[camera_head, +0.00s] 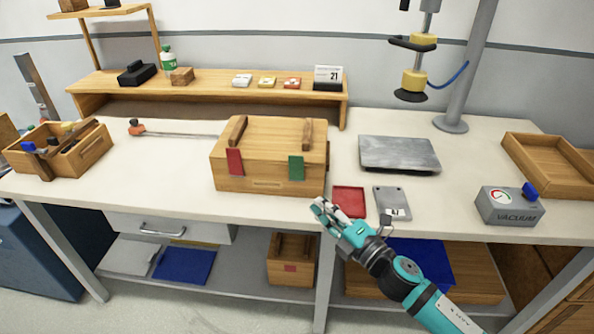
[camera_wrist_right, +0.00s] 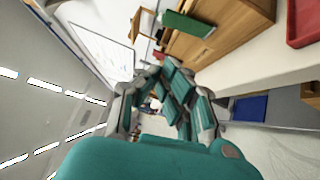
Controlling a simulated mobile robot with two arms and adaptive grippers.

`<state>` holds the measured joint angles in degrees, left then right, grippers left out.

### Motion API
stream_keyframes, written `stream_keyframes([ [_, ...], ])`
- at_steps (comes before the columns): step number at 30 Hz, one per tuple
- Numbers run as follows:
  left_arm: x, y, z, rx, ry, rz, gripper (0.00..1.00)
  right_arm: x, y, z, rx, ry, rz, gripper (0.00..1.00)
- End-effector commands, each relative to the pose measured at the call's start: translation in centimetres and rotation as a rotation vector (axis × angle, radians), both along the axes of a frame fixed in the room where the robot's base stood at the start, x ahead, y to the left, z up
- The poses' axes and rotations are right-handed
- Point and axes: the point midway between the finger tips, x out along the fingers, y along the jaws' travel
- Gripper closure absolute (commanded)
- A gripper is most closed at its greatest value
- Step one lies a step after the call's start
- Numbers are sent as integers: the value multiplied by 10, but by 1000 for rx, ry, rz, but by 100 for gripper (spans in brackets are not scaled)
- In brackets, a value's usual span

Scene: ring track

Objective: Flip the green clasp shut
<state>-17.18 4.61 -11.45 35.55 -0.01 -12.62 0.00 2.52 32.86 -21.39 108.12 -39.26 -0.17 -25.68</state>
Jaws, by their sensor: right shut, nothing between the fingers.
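The green clasp (camera_head: 296,168) is a flat plate at the right of the front top edge of a wooden box (camera_head: 262,184). In the right wrist view the green clasp (camera_wrist_right: 188,24) seems to stand out from the box; its exact angle is hard to tell. A matching red clasp (camera_head: 235,162) is at the left of the box front. My right gripper (camera_head: 319,207) is shut and empty, in front of and below the box's right front corner, apart from the green clasp. My left gripper is not in view.
A red tray (camera_head: 349,202) and a grey plate (camera_head: 393,203) lie right of the box, close to my right arm. A scale-like metal slab (camera_head: 399,153) and a vacuum unit (camera_head: 509,207) stand farther right.

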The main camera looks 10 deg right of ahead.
Motion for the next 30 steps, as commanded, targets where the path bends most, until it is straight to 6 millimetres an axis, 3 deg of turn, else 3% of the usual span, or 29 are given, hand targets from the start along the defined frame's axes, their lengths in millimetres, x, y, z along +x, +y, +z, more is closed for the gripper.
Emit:
stream_keyframes([
  [5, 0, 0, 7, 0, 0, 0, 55, 17, 10, 8, -2, -8, 2, 100],
  [17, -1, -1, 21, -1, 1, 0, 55, 90, 48, 16, 1, -5, 1, 100],
  [24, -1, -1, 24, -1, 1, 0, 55, 119, 36, 19, 0, -3, 0, 100],
  [30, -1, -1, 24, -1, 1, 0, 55, 124, 33, 19, 1, -3, 1, 100],
])
